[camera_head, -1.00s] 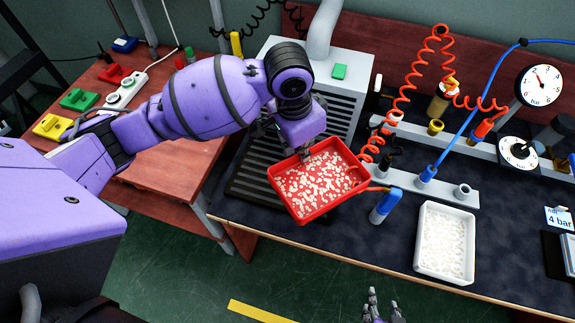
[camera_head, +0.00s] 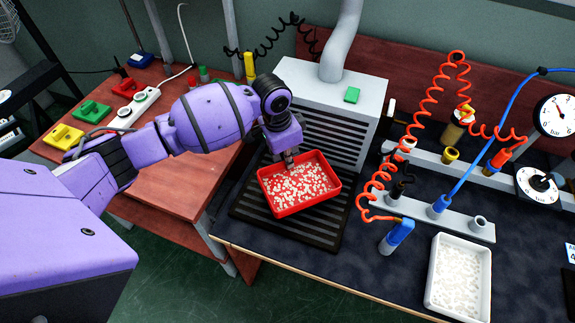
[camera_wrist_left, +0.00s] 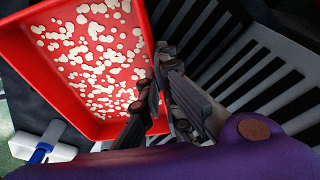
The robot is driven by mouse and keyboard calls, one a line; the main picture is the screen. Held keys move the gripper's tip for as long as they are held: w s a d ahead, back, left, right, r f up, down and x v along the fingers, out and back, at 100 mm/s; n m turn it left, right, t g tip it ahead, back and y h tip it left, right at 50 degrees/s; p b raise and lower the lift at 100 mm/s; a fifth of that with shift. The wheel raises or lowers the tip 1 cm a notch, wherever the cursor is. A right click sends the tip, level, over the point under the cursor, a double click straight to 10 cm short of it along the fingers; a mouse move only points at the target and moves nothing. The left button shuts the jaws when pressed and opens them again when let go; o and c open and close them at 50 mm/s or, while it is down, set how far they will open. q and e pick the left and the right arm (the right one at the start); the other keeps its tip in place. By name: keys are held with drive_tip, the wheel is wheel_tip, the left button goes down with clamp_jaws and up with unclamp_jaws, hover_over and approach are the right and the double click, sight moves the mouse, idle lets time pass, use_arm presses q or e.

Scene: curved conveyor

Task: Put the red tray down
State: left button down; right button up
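The red tray (camera_head: 305,206), filled with small pale pieces, is over the black slatted base (camera_head: 250,213) of a grey vented box. My left gripper (camera_head: 290,163) is at the tray's back-left edge. In the left wrist view, the fingers (camera_wrist_left: 160,80) are closed around the rim of the red tray (camera_wrist_left: 35,95). The tray looks roughly level. I cannot tell whether its underside touches the slats. My right gripper is out of view.
The grey box (camera_head: 345,88) with a slatted front stands behind the tray. A white tray (camera_head: 432,287) of pale pieces lies at right. A blue-handled tool (camera_head: 396,236) and coiled red hose (camera_head: 420,100) are right of the red tray. A wooden table (camera_head: 180,175) is left.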

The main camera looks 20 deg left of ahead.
use_arm(q)
drive_tip(key=shift+w+a+f, duration=0.1)
drive_tip(key=shift+f, duration=0.8)
drive_tip(key=shift+w+a+f, duration=0.1)
drive_tip(key=shift+f, duration=0.75)
drive_tip(key=shift+f, duration=0.15)
drive_tip(key=c, duration=2)
unclamp_jaws()
drive_tip(key=r, duration=0.4)
drive_tip(key=a+r, duration=0.1)
drive_tip(key=r, duration=0.3)
drive_tip(key=s+r+p, duration=0.1)
drive_tip(key=r, duration=0.3)
drive_tip(key=shift+s+a, duration=0.1)
drive_tip(key=shift+a, duration=0.05)
